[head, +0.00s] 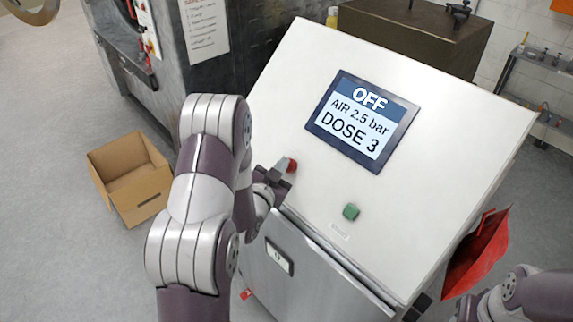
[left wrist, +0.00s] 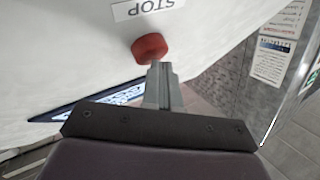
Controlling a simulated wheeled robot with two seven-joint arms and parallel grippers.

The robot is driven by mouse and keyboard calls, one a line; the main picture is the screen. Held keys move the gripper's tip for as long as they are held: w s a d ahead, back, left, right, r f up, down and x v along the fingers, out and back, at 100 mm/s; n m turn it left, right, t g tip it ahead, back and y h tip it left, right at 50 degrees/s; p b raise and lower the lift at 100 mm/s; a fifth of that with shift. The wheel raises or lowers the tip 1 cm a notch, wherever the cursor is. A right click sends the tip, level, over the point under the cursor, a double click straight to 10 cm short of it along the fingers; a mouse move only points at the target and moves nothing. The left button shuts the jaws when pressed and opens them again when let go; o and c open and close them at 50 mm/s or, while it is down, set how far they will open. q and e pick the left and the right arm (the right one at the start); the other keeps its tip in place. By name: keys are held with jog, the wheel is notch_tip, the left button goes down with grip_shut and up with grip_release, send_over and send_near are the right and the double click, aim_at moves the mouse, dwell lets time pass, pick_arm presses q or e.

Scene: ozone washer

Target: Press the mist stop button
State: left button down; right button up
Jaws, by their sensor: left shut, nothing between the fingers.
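The red stop button (head: 291,165) sits on the left side of the sloped white panel (head: 420,95). My left gripper (head: 279,171) is shut and empty, its fingertips right at the button. In the left wrist view the red button (left wrist: 149,47) is just beyond the closed fingertips (left wrist: 158,68), beside an upside-down STOP label (left wrist: 148,8). I cannot tell whether they touch. The screen (head: 362,120) reads OFF, AIR 2.5 bar, DOSE 3. My right arm shows at the lower right; its finger state is unclear.
A green button (head: 350,211) is lower on the panel. Below is a metal cabinet door (head: 320,275). An open cardboard box (head: 130,175) stands on the floor at left. A red bag or cloth (head: 478,250) hangs at the right side. A brown block (head: 415,30) is behind.

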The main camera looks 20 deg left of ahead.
pick_arm(q)
jog(key=shift+s+a+r+p, duration=0.25)
jog(key=shift+s+r+p, duration=0.1)
jog(key=shift+s+r, duration=0.25)
jog(key=s+r+p, duration=0.1)
jog(key=s+a+r+p, duration=0.1)
jog(key=s+r, duration=0.1)
jog(key=shift+s+a+r, duration=0.1)
jog(key=shift+a+r, duration=0.05)
jog(key=shift+r, duration=0.1)
dwell(0.4)
dwell(0.6)
